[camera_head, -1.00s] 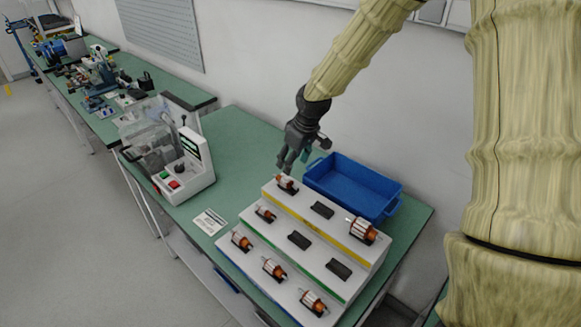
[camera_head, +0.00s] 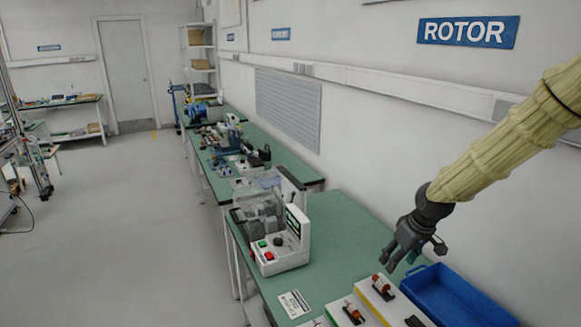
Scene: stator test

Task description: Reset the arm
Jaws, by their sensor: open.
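My gripper (camera_head: 398,262) hangs at the end of my pale yellow-green arm (camera_head: 510,135), which comes in from the right. Its fingers point down and left, apart and with nothing seen between them. It is above the back corner of the stepped rack, beside the blue bin. A copper-and-orange rotor (camera_head: 381,285) sits on the rack's top step just below the fingers. A second rotor (camera_head: 353,311) sits on a lower step. The rest of the rack is cut off by the bottom edge.
A blue bin (camera_head: 462,297) stands right of the rack. A test machine (camera_head: 280,245) with red and green buttons stands left on the green table (camera_head: 345,225), with a white card (camera_head: 294,304) in front. Another bench with tools stands farther back. The grey floor at left is open.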

